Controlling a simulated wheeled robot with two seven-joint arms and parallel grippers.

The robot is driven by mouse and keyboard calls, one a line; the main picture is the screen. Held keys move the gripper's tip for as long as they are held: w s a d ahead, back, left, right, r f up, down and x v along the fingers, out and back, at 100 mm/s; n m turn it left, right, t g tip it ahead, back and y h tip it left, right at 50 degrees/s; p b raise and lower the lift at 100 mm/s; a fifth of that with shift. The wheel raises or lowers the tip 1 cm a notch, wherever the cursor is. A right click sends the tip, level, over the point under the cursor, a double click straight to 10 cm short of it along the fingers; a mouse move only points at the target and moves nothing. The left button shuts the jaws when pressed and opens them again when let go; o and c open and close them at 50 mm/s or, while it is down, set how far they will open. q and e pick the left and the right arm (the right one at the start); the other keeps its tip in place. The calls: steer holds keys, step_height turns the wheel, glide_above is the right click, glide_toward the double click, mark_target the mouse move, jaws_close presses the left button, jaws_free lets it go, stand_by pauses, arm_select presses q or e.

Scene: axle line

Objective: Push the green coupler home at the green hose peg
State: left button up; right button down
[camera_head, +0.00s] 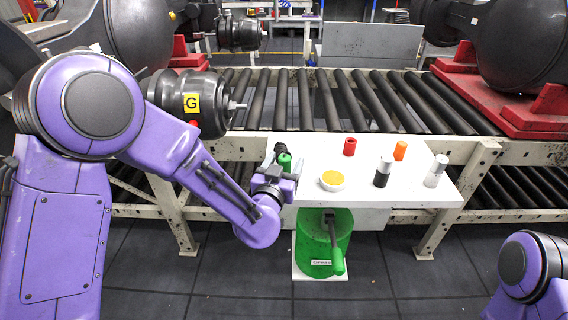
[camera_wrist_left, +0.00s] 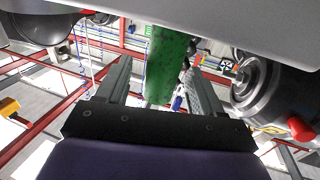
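My left gripper (camera_head: 283,168) is at the left end of the white table, with a green cap-like piece, probably the coupler (camera_head: 284,160), showing at its fingertips. In the left wrist view the gripper (camera_wrist_left: 160,75) has its two fingers apart, with a green cylinder (camera_wrist_left: 163,72) between them. A gap shows on the cylinder's left; on its right it lies close to the finger, and I cannot tell whether they touch. The peg itself is hidden or cannot be told apart. My right gripper is out of view; only part of that arm shows at lower right.
The white table (camera_head: 405,190) bears a yellow-filled bowl (camera_head: 332,181), a red cylinder (camera_head: 349,146), an orange cylinder (camera_head: 400,150) and black (camera_head: 383,172) and white (camera_head: 435,171) bottles. A green bucket (camera_head: 312,240) stands below. A roller conveyor (camera_head: 340,100) runs behind.

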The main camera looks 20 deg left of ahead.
arm_select(q)
steer(key=shift+s, duration=0.1)
steer(key=s+p, duration=0.2)
steer(key=s, duration=0.8)
steer(key=shift+s, duration=0.25)
